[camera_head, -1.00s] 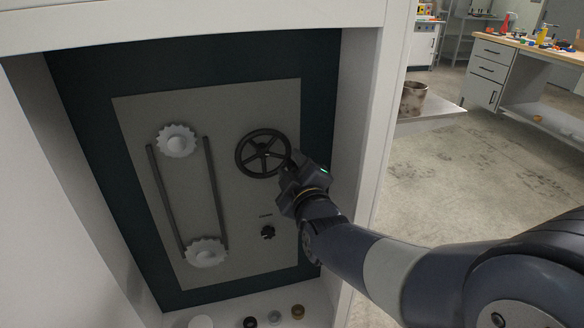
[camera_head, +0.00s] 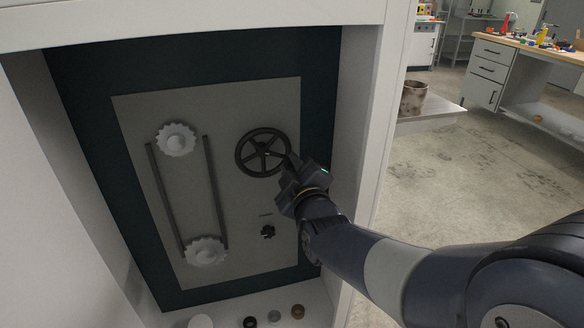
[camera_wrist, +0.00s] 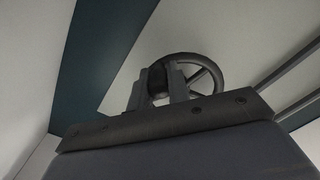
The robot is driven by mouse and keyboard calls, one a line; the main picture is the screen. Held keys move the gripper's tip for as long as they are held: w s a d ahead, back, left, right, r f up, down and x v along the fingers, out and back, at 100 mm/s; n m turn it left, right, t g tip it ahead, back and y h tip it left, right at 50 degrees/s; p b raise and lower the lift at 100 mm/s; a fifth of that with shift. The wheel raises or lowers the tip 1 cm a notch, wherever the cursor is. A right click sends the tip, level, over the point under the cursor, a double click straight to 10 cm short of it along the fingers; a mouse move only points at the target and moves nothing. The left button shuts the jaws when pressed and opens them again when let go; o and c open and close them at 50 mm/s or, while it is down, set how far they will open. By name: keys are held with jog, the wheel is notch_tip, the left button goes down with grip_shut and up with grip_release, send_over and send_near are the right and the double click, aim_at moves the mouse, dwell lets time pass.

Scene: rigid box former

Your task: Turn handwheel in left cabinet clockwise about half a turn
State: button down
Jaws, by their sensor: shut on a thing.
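The dark spoked handwheel (camera_head: 263,152) is on the upper right of the grey panel inside the left cabinet. My gripper (camera_head: 287,163) is at the wheel's lower right rim, reaching in from the right. In the wrist view, the wheel (camera_wrist: 193,58) shows behind and between the two fingers of my gripper (camera_wrist: 160,82). The fingers are shut on the rim. The exact contact is small and partly hidden by the fingers.
Two white toothed wheels (camera_head: 175,140) with dark bars between them are on the panel's left. A small black knob (camera_head: 268,232) is below the handwheel. The cabinet's right wall (camera_head: 352,130) stands close to my arm. Several small round things lie on the cabinet floor.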

jog(key=m+b, duration=0.1)
jog(key=f+m+b, duration=0.1)
jog(key=b, duration=0.1)
jog(key=shift+s+a+f, duration=0.1)
jog(key=shift+a+f, duration=0.15)
jog(key=shift+f, duration=0.05)
jog(key=shift+s+a+f+m+b, duration=0.3)
jog(key=shift+a+m+b, duration=0.55)
jog(key=shift+m, duration=1.1)
jog(key=shift+s+a+f+m+b, duration=0.1)
jog(key=shift+a+f+m+b, duration=0.4)
jog(key=shift+m+b, duration=1.05)
jog(key=shift+s+a+f+m+b, duration=0.25)
jog(key=shift+a+m+b, duration=0.4)
jog(key=shift+m, duration=1.75)
jog(key=shift+a, duration=0.15)
jog(key=c, duration=1.3)
grip_release()
jog(key=shift+c, duration=0.2)
